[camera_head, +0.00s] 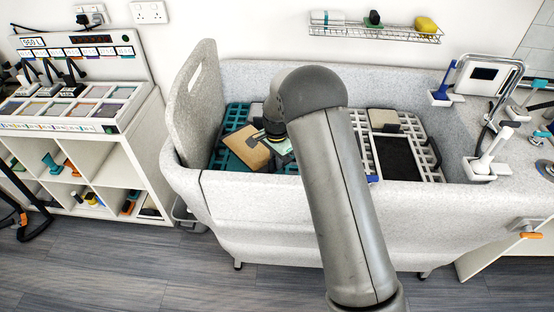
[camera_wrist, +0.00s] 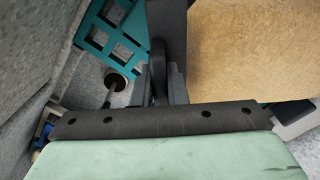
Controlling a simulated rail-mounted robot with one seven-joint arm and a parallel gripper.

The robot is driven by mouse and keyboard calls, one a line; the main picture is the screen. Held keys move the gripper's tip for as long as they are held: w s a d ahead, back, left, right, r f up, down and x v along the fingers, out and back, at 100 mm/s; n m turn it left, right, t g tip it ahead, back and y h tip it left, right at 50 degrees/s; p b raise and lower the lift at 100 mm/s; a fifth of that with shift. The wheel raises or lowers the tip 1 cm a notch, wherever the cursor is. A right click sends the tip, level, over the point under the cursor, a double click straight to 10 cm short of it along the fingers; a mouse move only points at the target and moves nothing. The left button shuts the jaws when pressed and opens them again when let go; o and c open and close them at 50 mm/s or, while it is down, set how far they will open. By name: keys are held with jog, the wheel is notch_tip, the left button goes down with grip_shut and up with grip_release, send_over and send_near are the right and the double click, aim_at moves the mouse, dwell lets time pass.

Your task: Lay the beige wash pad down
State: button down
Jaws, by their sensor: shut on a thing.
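The beige wash pad (camera_head: 245,147), a flat tan slab, is at my gripper (camera_head: 272,135), over the left part of the tub. In the wrist view the pad (camera_wrist: 245,50) fills the upper right, close beside the dark fingers (camera_wrist: 163,75). The fingers are shut, and the pad appears held at its dark edge part; the exact grip is hidden. The pad looks tilted in the head view. Teal grating (camera_head: 236,115) lies beneath and around it. I cannot tell whether the pad touches the grating.
The grey tub (camera_head: 260,215) has high walls and an upright side panel (camera_head: 197,100). Right of my arm, a pale block (camera_head: 383,118) and a dark mat (camera_head: 395,155) lie on white grating. A drain hole (camera_wrist: 115,80) shows below. A shelf unit (camera_head: 120,160) stands left.

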aim_at(276, 171)
jog(key=shift+f, duration=0.1)
jog(key=shift+f+b, duration=1.95)
jog(key=shift+f, duration=0.65)
jog(key=shift+f+b, duration=0.3)
jog(key=shift+f, duration=0.05)
jog(key=c, duration=1.4)
grip_release()
jog(key=shift+o, duration=0.2)
notch_tip(276, 171, up, 18)
jog(key=b, duration=0.1)
jog(key=shift+f, duration=0.2)
